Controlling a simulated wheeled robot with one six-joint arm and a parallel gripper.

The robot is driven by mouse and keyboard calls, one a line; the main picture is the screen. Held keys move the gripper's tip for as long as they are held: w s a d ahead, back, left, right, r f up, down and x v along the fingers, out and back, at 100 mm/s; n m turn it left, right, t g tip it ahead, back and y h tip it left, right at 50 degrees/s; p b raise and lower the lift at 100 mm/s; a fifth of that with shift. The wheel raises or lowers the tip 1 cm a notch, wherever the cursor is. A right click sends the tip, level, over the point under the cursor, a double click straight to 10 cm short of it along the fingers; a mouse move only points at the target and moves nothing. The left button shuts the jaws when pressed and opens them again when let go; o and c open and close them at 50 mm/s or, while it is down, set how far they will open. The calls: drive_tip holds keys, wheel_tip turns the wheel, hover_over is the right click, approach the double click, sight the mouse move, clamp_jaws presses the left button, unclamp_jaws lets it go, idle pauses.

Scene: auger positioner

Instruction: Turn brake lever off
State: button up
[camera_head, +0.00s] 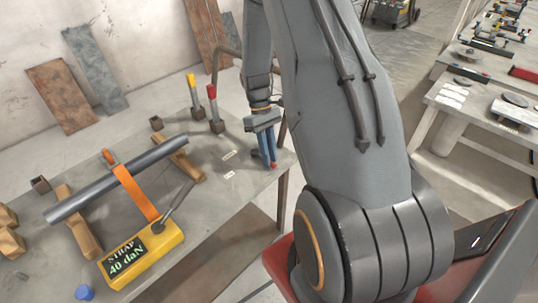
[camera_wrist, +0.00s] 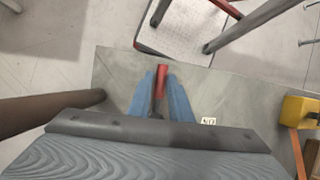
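My gripper (camera_head: 267,148) points down at the right end of the grey table, its two blue fingers close together. A red-tipped lever (camera_head: 274,165) shows at the fingertips, with a dark base beside them. In the wrist view, the red lever end (camera_wrist: 162,78) lies between the blue fingers (camera_wrist: 160,92) and sticks out past their tips. A thin gap seems to remain on its left, and I cannot tell whether the fingers grip it. The lever's lower part is mostly hidden. White labels (camera_head: 229,155) lie on the table to the left, one also in the wrist view (camera_wrist: 208,121).
A yellow-tipped lever (camera_head: 192,86) and another red-tipped lever (camera_head: 213,97) stand left of my gripper. A long grey tube (camera_head: 95,190) rests on wooden supports, strapped in orange to a yellow box (camera_head: 150,255). The table surface around the labels is clear.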

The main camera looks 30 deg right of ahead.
drive_tip(key=shift+o, duration=1.3)
drive_tip(key=b+v, duration=0.1)
drive_tip(key=v, duration=0.6)
drive_tip(key=shift+w+r+b, duration=0.15)
drive_tip(key=shift+r+b, duration=0.2)
drive_tip(key=shift+r, duration=0.05)
drive_tip(key=s+a+r+m+t, duration=0.1)
drive_tip(key=s+a+r+t, duration=0.1)
drive_tip(key=s+a+r, duration=0.2)
drive_tip(key=s+a+r+m+t+h, duration=0.1)
drive_tip(key=s+a+r+m+t, duration=0.1)
drive_tip(key=s+a, duration=0.8)
drive_tip(key=a+r+t, duration=0.1)
drive_tip(key=a+r, duration=0.1)
drive_tip(key=a, duration=0.1)
drive_tip(key=shift+s+a+r+t, duration=0.25)
drive_tip(key=shift+a+r+t, duration=0.05)
drive_tip(key=shift+a+r, duration=0.1)
